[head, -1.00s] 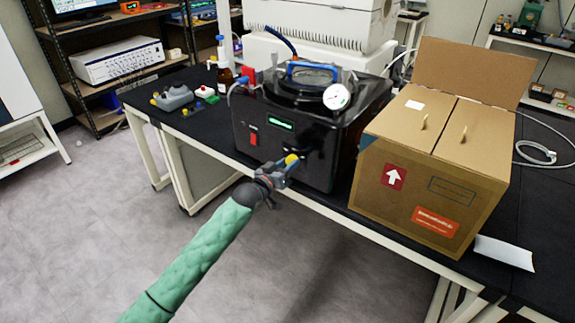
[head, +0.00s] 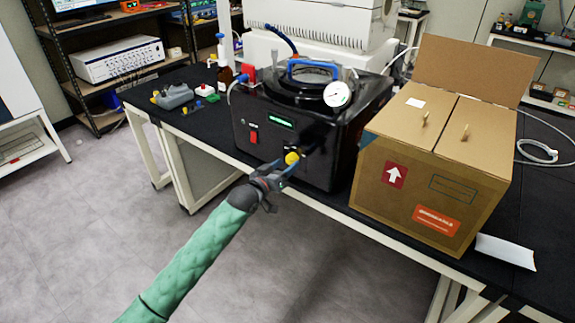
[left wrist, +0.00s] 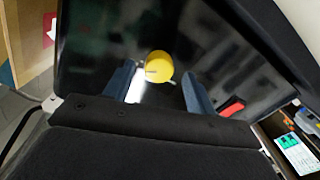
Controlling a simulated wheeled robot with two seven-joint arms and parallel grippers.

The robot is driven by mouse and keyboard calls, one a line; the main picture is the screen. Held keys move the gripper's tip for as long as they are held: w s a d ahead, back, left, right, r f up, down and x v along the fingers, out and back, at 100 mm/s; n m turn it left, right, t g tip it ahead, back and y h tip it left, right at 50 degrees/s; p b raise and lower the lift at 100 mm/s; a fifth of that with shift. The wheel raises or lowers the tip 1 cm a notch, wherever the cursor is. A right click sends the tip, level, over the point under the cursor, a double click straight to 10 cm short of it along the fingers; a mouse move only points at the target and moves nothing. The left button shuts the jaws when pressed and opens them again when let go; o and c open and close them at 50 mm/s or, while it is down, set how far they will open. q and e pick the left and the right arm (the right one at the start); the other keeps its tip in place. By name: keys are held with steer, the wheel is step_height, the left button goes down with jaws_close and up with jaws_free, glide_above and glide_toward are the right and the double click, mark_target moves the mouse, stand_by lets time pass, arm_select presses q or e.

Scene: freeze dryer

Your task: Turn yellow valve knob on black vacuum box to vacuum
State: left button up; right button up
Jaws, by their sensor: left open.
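The black vacuum box (head: 328,132) stands on the table with a pressure gauge (head: 337,94) and a blue handle on top. Its front has a green display (head: 281,123), a red switch (head: 253,137) and the yellow valve knob (head: 292,158). My left gripper (head: 281,168) is in front of the knob, apart from it. In the left wrist view my open left gripper (left wrist: 160,88) has its two blue fingers on either side, with the yellow knob (left wrist: 159,66) between and beyond their tips. I cannot read the knob's setting. My right gripper is not in view.
A cardboard box (head: 430,185) stands close to the right of the vacuum box. A brown bottle (head: 225,78) and small bottles stand at the left of the black table (head: 200,130). A white machine (head: 315,40) is behind. Free floor lies in front.

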arm_select(q)
steer(key=shift+b+v, duration=0.55)
steer(key=shift+v, duration=2.4)
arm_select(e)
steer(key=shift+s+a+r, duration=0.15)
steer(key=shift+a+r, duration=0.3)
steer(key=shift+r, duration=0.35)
